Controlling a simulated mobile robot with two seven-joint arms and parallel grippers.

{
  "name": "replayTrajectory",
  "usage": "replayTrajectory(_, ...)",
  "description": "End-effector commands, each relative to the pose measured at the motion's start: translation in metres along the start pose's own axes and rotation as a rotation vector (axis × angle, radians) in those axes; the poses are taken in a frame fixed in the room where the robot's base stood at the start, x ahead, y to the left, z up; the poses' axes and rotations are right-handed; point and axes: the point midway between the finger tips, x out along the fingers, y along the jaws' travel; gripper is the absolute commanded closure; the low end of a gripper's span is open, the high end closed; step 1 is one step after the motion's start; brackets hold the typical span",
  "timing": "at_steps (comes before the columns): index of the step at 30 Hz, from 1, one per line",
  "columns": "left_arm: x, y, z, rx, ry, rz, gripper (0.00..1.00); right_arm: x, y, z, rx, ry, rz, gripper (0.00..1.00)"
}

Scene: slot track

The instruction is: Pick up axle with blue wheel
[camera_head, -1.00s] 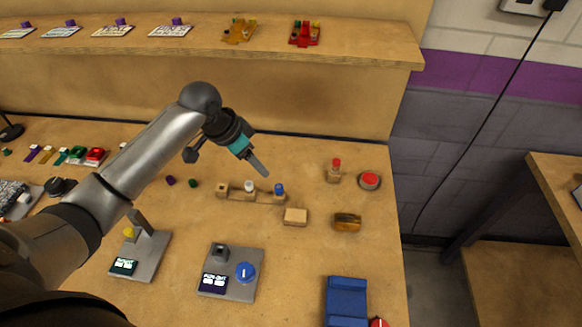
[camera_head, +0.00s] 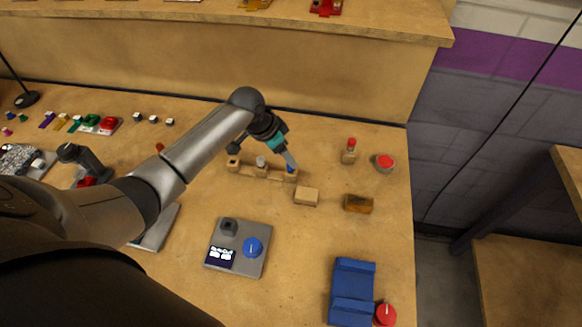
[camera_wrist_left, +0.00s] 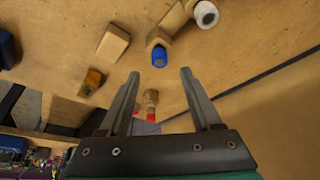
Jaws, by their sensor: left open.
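The axle with the blue wheel (camera_head: 291,169) stands at the right end of a wooden holder (camera_head: 275,177), partly hidden by my left gripper (camera_head: 292,161) in the head view. In the left wrist view the blue wheel (camera_wrist_left: 159,56) shows just beyond and between the open fingertips of the left gripper (camera_wrist_left: 160,72), with nothing held. A white wheel (camera_head: 261,161) sits in the middle of the same holder, and it also shows in the left wrist view (camera_wrist_left: 206,14). My right gripper is not in view.
A wooden block (camera_head: 306,196) and a brown block (camera_head: 358,204) lie right of the holder. A red-topped peg (camera_head: 350,151) and a red button (camera_head: 384,162) stand behind. A grey panel with a blue knob (camera_head: 252,246) and a blue cradle (camera_head: 352,290) are in front.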

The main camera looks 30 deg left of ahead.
Motion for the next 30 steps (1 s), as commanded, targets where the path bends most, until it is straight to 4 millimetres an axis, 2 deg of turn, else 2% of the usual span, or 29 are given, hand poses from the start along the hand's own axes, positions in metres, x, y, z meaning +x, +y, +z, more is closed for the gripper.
replayTrajectory(3,0.019,0.001,0.004,-0.001,-0.002,0.003,0.35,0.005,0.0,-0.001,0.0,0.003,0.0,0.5)
replayTrajectory(9,0.041,0.001,0.005,0.0,0.0,0.001,0.35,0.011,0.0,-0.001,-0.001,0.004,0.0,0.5)
replayTrajectory(19,0.045,0.001,0.005,0.001,0.0,0.001,0.35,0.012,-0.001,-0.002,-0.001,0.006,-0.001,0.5)
replayTrajectory(30,0.044,0.001,0.005,0.001,-0.001,0.001,0.75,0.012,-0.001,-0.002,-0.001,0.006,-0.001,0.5)
